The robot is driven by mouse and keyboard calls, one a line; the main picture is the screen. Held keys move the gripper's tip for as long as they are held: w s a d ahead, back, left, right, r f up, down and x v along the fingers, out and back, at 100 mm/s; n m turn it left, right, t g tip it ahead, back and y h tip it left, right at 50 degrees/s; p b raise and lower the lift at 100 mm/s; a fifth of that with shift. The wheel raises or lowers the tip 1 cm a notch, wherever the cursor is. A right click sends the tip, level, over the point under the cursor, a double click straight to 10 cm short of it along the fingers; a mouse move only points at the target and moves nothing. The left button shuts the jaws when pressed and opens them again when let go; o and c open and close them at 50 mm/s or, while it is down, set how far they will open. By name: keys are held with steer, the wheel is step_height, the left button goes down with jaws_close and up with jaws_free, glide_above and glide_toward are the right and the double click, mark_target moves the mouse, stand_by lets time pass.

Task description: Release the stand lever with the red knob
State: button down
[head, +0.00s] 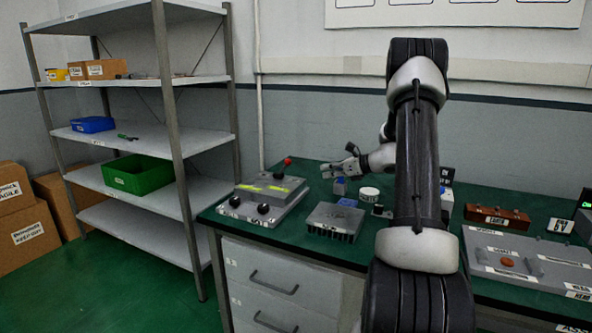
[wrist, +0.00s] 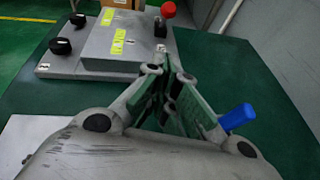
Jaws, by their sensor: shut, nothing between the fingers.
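The red knob (head: 287,161) tops a short lever at the back right of a grey stand (head: 262,207) on the left end of the bench. In the wrist view the red knob (wrist: 168,10) is at the top, above a dark lever base, and the stand (wrist: 97,52) shows black knobs and yellow-green labels. My gripper (head: 330,172) is to the right of the stand, reaching left. In the wrist view my gripper (wrist: 165,72) has its fingers together and empty, pointing towards the lever and apart from it.
A blue-topped piece (wrist: 237,117) is close beside my right finger. A finned grey block (head: 334,222) and a white round container (head: 369,194) stand on the bench (head: 290,240). Bare green bench top lies right of the stand. A shelf rack (head: 180,130) is at left.

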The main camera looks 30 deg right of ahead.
glide_toward(284, 168)
steer(key=w+f, duration=0.2)
steer(key=f, duration=0.1)
steer(key=shift+w+a, duration=0.15)
steer(key=shift+a, duration=0.15)
steer(key=shift+w+a+r, duration=0.1)
steer(key=shift+w, duration=0.05)
steer(key=shift+r, duration=0.15)
steer(key=shift+w+a+r, duration=0.1)
steer(key=shift+r, duration=0.05)
stand_by(0.3)
